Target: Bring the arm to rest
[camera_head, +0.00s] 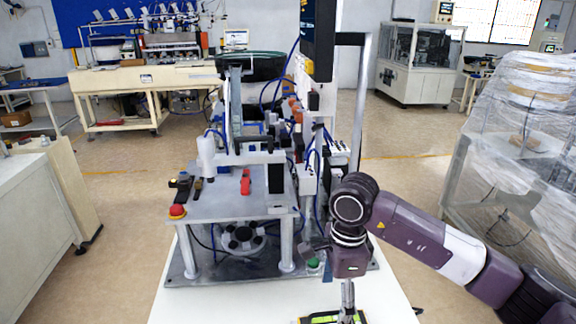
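My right arm (420,233) comes in from the right and bends at its wrist in front of the machine. Below the wrist, a slim grey part of my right gripper (348,300) points down to the bottom edge of the picture. Its fingertips are not clearly visible, so I cannot tell whether it is open or shut. A yellow-green and black item (333,319) shows at its lower end, cut off by the picture edge. I cannot tell whether the gripper touches it. My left arm and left gripper are not in view.
A bowl feeder machine (225,207) on a white table (215,307) stands close beside the wrist. It has a red emergency button (177,212) and a tall post (361,105). A wrapped rack (520,140) stands at right, a white cabinet (30,225) at left. Floor lies between.

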